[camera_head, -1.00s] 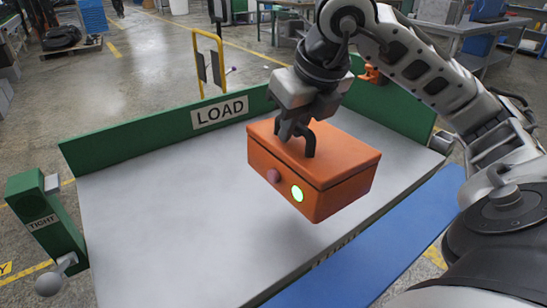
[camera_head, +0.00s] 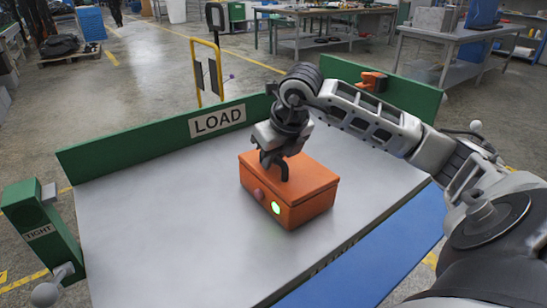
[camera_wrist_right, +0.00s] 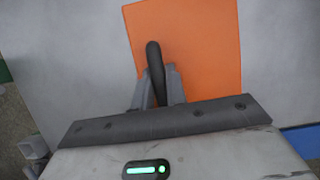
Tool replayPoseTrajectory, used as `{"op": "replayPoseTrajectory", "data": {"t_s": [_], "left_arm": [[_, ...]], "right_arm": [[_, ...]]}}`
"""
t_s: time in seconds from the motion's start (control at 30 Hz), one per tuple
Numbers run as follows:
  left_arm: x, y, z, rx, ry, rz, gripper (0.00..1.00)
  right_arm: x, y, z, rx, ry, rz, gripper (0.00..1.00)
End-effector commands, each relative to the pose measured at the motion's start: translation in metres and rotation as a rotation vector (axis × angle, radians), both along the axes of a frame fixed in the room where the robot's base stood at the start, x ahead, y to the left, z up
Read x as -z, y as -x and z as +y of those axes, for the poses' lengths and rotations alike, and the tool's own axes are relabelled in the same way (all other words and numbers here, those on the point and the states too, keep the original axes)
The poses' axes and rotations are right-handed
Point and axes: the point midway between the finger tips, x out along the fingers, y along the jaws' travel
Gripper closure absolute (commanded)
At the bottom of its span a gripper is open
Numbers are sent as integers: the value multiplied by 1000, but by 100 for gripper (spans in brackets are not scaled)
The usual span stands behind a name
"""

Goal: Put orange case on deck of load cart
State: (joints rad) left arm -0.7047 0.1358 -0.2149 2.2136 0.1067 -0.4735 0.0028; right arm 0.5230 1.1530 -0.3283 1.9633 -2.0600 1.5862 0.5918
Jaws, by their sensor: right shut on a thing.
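The orange case (camera_head: 290,192) is at the middle of the load cart's pale grey deck (camera_head: 150,220). It has a dark handle on top, and a pinkish knob and a lit green round light on its front. It looks to be on or just above the deck; I cannot tell which. My right gripper (camera_head: 273,163) is shut on the case's handle from above. In the right wrist view the dark handle stands between the two fingers (camera_wrist_right: 156,90), with the orange lid (camera_wrist_right: 205,50) beyond. My left gripper is not in view.
A green board marked LOAD (camera_head: 217,120) edges the far side of the deck. A green post marked TIGHT (camera_head: 40,230) stands at the left. A blue panel (camera_head: 375,255) runs along the near right edge. The deck left of the case is clear.

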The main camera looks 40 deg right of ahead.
Motion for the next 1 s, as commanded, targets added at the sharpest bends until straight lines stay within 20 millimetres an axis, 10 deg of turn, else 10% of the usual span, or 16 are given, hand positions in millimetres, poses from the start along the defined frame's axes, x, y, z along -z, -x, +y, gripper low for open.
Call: {"op": "replayPoseTrajectory", "data": {"t_s": [0.17, 0.2, 0.27, 0.67, 1.0], "left_arm": [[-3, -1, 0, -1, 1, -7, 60], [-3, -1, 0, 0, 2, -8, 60], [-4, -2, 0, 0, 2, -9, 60], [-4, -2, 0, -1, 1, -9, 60], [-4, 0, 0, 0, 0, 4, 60]], "right_arm": [[1, 1, 0, 1, -2, 4, 100], [3, 1, 1, 1, -2, 8, 78], [3, 1, 1, 1, -2, 8, 65], [-8, 3, 0, 1, 0, 1, 65], [-72, 29, 3, 0, 0, -1, 65]]}}
